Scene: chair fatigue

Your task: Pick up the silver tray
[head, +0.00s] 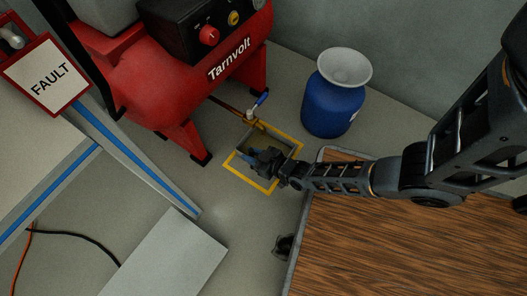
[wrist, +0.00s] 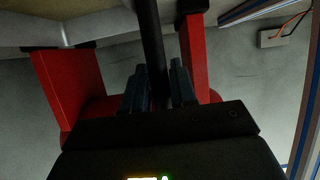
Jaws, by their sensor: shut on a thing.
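The silver tray (head: 246,145) appears as a shallow grey-rimmed piece with a dull olive inside, within the yellow floor square, partly hidden by my gripper. My gripper (head: 257,157) points down-left into the square at the tray, its jaws shut. In the wrist view my gripper (wrist: 158,85) has its two dark fingers on either side of a thin dark strip; it looks like the tray's edge, but shadow hides detail. I cannot tell if the tray is off the floor.
A red compressor (head: 190,75) stands behind, with a blue-handled valve (head: 256,105) near the square. A blue drum (head: 333,105) with a white funnel stands right of it. A wood-topped platform (head: 400,240) fills the front right. A fault sign (head: 48,75) stands left.

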